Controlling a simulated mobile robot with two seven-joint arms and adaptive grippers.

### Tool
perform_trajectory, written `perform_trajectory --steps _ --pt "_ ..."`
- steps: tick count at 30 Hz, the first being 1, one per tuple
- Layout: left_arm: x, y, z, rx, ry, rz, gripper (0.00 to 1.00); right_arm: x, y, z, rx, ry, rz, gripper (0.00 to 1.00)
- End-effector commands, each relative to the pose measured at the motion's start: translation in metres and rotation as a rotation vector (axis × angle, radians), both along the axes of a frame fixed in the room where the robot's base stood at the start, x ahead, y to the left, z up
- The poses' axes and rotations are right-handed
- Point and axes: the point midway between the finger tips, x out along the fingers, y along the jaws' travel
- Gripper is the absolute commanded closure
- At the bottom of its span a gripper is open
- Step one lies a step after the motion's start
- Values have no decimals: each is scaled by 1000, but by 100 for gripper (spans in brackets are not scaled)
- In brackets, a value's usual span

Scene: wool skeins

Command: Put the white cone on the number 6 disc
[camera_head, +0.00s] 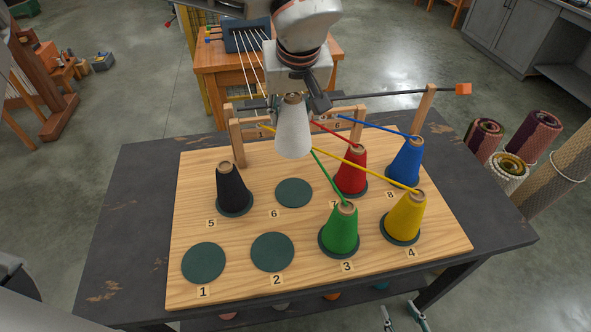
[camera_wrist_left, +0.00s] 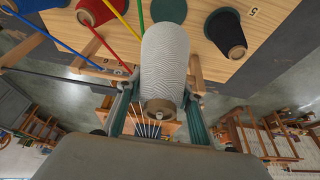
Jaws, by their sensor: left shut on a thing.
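The white cone (camera_head: 293,130) hangs upright in the air, its wide end down, above and behind the number 6 disc (camera_head: 294,193). My left gripper (camera_head: 294,101) is shut on its narrow top. In the left wrist view the gripper (camera_wrist_left: 160,108) has a finger on each side of the white cone (camera_wrist_left: 165,50). The number 6 disc is a bare dark green circle; it also shows in part in the left wrist view (camera_wrist_left: 169,11), beyond the cone's base. A gap separates cone and disc. My right gripper is not in view.
The black cone (camera_head: 233,190) stands left of disc 6 and the red cone (camera_head: 351,172) right. Blue (camera_head: 405,162), green (camera_head: 341,232) and yellow (camera_head: 405,218) cones stand on discs. Taut yarns run from the wooden rack (camera_head: 237,140). Discs 1 (camera_head: 203,262) and 2 (camera_head: 272,251) are bare.

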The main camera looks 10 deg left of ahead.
Motion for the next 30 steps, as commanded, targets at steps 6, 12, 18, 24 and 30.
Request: perform_trajectory --steps 6,12,18,24,30 --pt "-1 0 -56 1 5 -1 90 -2 1 -5 2 6 -1 60" --pt "-1 0 -96 1 3 1 90 -3 1 -8 2 7 -1 60" --pt "0 0 -111 -1 0 2 90 -2 1 -8 1 7 -2 60" --pt "-1 0 -131 0 3 0 90 -2 0 -10 1 7 -2 60" --pt "0 0 -153 0 -1 2 90 -2 0 -11 1 7 -2 60"
